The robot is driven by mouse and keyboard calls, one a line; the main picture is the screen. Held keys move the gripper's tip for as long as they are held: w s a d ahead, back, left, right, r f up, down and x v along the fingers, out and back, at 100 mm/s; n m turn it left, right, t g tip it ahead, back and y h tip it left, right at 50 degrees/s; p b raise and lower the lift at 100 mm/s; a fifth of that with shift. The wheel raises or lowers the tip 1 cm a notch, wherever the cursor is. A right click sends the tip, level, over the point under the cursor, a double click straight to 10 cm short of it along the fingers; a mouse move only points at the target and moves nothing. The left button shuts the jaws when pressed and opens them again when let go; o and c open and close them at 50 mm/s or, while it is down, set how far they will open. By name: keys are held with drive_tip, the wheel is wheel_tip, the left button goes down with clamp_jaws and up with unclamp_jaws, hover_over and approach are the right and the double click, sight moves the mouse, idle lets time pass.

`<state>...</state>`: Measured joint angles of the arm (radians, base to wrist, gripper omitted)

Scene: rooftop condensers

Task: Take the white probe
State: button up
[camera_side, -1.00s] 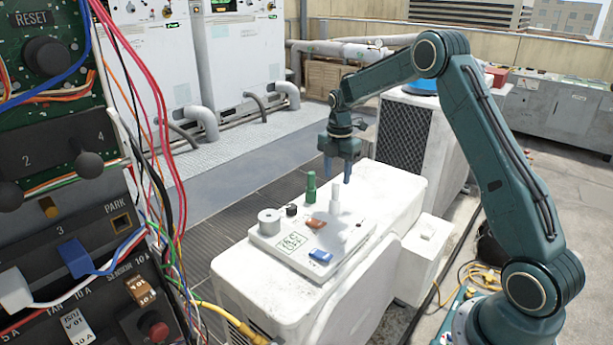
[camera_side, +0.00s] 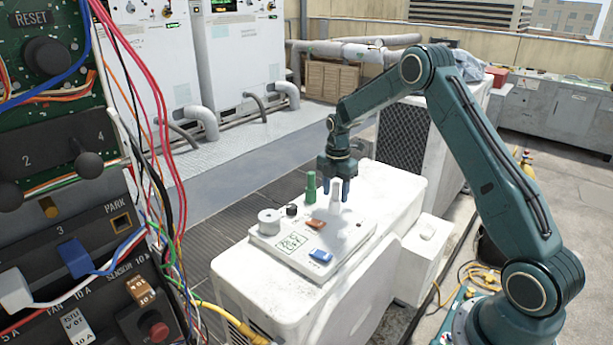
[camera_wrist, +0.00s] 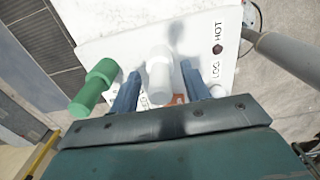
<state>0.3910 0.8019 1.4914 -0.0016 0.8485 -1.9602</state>
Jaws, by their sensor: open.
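The white probe (camera_side: 336,191) stands upright on the white panel (camera_side: 345,243), at its back edge in the side view. It also shows in the wrist view (camera_wrist: 159,75), in the gap between my two blue fingers. My gripper (camera_side: 336,188) is open and points down over the probe, with a finger on each side of its upper part. In the wrist view my gripper (camera_wrist: 158,92) shows free space on both sides of the probe. The green probe (camera_side: 311,187) stands just left of the white one, outside my fingers; it also shows in the wrist view (camera_wrist: 95,87).
The panel also holds a grey cylinder (camera_side: 269,221), a black knob (camera_side: 291,211), an orange switch (camera_side: 315,224) and a blue switch (camera_side: 321,256). It lies on a white condenser casing (camera_side: 260,301). Wires and a control panel (camera_side: 75,200) fill the left foreground.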

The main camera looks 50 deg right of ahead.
idle(0.4)
clamp_jaws()
drive_tip(key=shift+r, duration=0.15)
wheel_tip(320, 180, up, 20)
idle(0.8)
idle(0.5)
